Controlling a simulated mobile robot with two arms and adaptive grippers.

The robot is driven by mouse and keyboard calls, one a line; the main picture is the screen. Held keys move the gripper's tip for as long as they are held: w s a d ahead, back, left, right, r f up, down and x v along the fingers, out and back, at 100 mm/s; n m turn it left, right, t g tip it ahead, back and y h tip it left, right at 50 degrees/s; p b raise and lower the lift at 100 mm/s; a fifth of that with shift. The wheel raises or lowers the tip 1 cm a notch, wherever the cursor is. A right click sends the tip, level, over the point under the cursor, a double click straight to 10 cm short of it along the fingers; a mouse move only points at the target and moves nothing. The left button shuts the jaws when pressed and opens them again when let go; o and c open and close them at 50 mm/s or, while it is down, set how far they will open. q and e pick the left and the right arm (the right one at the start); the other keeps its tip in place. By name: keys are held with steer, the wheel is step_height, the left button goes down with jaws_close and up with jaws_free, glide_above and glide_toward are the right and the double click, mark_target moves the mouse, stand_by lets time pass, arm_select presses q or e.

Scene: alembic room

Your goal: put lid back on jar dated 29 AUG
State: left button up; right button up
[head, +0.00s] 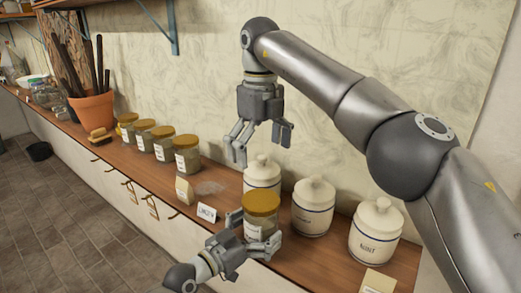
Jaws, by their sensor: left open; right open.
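A glass jar (255,231) with a golden lid (262,203) on top stands near the counter's front. My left gripper (254,234) is open, with a finger on either side of this jar; I cannot tell whether they touch it. My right gripper (262,149) is open and empty, pointing down above a white lidded canister (262,175). Several more glass jars with golden lids stand in a row further left, the nearest being a labelled jar (188,160). The jar labels are too small to read, so I cannot tell which is dated 29 AUG.
Two more white canisters, a middle one (313,212) and a right one (376,238), stand on the wooden counter (232,182). A small beige block (184,190) and a card (206,212) lie nearer the front edge. A terracotta pot (93,110) stands far left.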

arm_select(q)
steer(key=v, duration=1.1)
steer(key=shift+s+a, duration=0.15)
steer(key=shift+s, duration=0.1)
steer(key=shift+a, duration=0.1)
